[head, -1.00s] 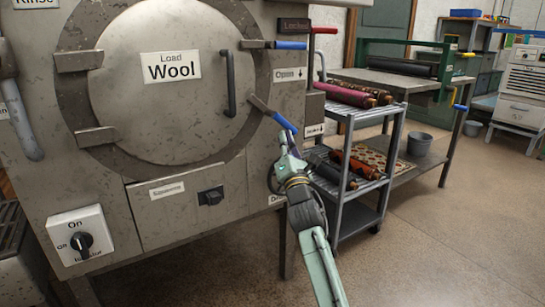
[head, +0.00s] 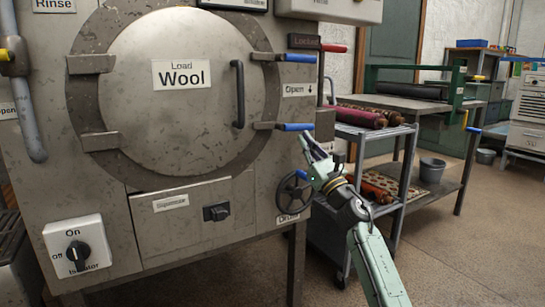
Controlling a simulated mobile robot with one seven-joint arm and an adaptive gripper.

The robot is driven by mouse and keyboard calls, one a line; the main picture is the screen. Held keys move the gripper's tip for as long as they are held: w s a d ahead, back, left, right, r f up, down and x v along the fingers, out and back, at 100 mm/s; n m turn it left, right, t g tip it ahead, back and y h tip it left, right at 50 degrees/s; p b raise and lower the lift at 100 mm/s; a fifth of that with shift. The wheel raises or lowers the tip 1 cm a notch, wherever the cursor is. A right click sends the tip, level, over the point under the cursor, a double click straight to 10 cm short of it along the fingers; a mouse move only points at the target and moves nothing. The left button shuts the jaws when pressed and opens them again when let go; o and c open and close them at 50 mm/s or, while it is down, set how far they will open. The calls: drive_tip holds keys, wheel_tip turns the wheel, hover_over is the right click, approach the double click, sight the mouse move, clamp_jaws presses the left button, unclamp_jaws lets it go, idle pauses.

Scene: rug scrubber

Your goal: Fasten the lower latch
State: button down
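The lower latch (head: 266,126) sits at the lower right of the round door (head: 170,85), and its blue handle (head: 293,127) lies level, pointing right. The upper latch (head: 265,57) is also level, with its blue handle (head: 299,58) pointing right. My gripper (head: 309,143) is just below and right of the lower latch's handle tip. A small gap seems to show between them, but I cannot be sure they are apart. The fingers are seen edge-on and small, so their opening is unclear.
A handwheel (head: 294,192) is on the machine front below the lower latch, left of my arm. A grey trolley (head: 397,131) with rolled rugs stands close on the right. A dark door handle (head: 238,94) stands upright on the door.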

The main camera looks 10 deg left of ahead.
drive_tip(key=shift+s, duration=0.1)
idle(0.5)
drive_tip(key=v, duration=1.1)
drive_tip(key=shift+s+d+f, duration=0.2)
drive_tip(key=shift+d, duration=0.1)
